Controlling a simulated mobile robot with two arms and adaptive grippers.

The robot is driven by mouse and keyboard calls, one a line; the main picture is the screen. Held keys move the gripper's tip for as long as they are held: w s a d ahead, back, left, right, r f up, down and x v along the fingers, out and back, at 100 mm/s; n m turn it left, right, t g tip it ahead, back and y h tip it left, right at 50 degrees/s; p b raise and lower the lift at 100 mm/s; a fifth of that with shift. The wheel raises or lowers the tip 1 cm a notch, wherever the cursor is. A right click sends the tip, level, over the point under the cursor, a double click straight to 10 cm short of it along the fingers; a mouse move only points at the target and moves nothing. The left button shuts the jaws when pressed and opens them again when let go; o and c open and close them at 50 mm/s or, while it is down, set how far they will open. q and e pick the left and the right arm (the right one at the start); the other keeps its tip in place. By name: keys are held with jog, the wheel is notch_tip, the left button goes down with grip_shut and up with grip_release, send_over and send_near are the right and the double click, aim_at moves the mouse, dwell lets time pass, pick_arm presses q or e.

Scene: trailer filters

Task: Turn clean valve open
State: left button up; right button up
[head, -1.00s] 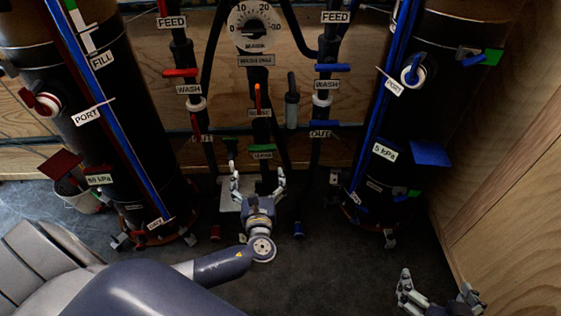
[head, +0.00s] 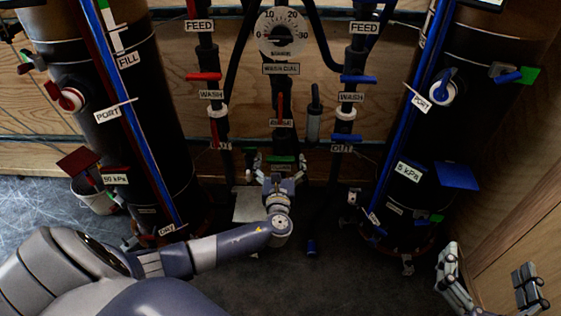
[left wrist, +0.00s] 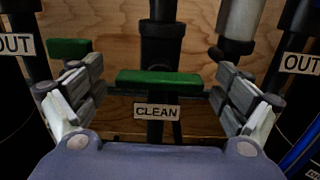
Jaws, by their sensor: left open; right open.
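The clean valve has a green handle (left wrist: 158,78) lying crosswise above its CLEAN label (left wrist: 157,112), in the left wrist view. In the head view the green handle (head: 281,159) shows low on the middle pipe. My left gripper (head: 277,172) is just in front of it. Its open fingers (left wrist: 158,95) stand one on each side of the handle, and I see gaps between them and its ends. My right gripper (head: 492,278) is open and empty at the lower right, far from the valve.
Another green handle (left wrist: 70,47) is left of the clean valve. Red wash handle (head: 204,77) and blue wash handle (head: 358,79) are on the side pipes. Large black tanks (head: 115,120) flank the pipes. A wooden wall (head: 530,200) stands close to my right gripper.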

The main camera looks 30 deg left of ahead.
pick_arm(q)
jog(key=shift+w+a, duration=0.25)
jog(key=shift+w, duration=0.2)
pick_arm(e)
jog(key=shift+a+r+t+y, duration=0.1)
jog(key=shift+r+t+y, duration=0.25)
jog(key=shift+r, duration=0.35)
pick_arm(q)
jog(key=shift+c, duration=0.5)
jog(key=c, duration=1)
jog(key=shift+o, duration=0.2)
